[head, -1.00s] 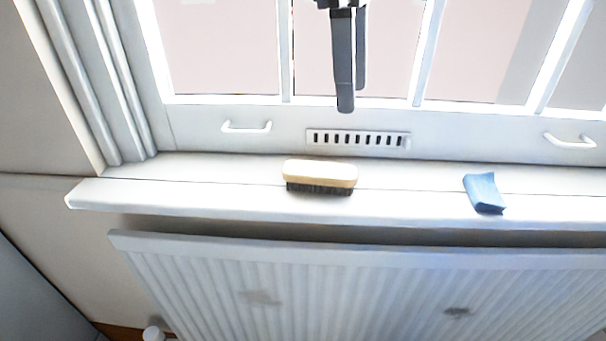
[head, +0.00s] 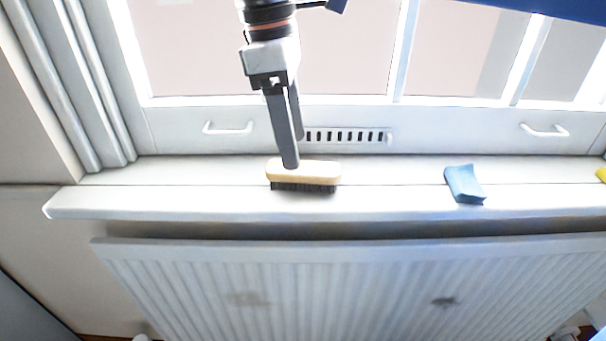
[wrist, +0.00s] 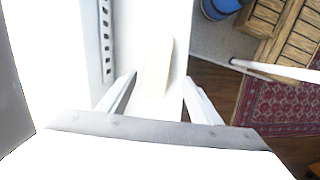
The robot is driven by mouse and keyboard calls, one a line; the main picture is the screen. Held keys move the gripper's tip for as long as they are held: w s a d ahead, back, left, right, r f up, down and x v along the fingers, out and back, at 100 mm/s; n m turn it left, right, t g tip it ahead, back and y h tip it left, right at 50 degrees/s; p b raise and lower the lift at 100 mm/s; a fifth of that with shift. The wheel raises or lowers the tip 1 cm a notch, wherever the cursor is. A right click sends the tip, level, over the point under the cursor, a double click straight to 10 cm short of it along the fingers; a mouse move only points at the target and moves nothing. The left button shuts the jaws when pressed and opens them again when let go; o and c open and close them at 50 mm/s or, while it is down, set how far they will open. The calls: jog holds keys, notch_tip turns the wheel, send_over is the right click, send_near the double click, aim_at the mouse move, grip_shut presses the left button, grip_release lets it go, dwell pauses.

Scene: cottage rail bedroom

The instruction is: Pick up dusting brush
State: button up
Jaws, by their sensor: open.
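The dusting brush (head: 318,173) lies on the white window sill, with its pale wooden back up and dark bristles down. In the wrist view the brush (wrist: 157,68) is a washed-out pale strip ahead of the fingers and between their lines. My gripper (head: 294,152) is open and empty, pointing down at the brush. In the head view the near finger's tip overlaps the brush's back; I cannot tell whether it touches. In the wrist view my gripper (wrist: 158,85) shows a finger on each side with clear space between.
A blue cloth or sponge (head: 464,184) lies right of the brush on the sill (head: 390,203). A yellow thing (head: 601,174) is at the right edge. The window frame with a vent (head: 350,136) and handles (head: 228,128) stands behind. A radiator (head: 330,285) is below.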

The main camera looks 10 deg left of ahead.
aim_at(303, 167)
jog(key=shift+w+d+f, duration=0.15)
jog(key=shift+d+f, duration=0.1)
jog(key=shift+f, duration=0.85)
jog(key=shift+w+d+f, duration=0.1)
jog(key=shift+d+f, duration=0.2)
jog(key=shift+f, duration=0.85)
jog(key=shift+w+d+f, duration=0.15)
jog(key=shift+d+f, duration=0.1)
jog(key=shift+f, duration=0.85)
jog(key=c, duration=1.2)
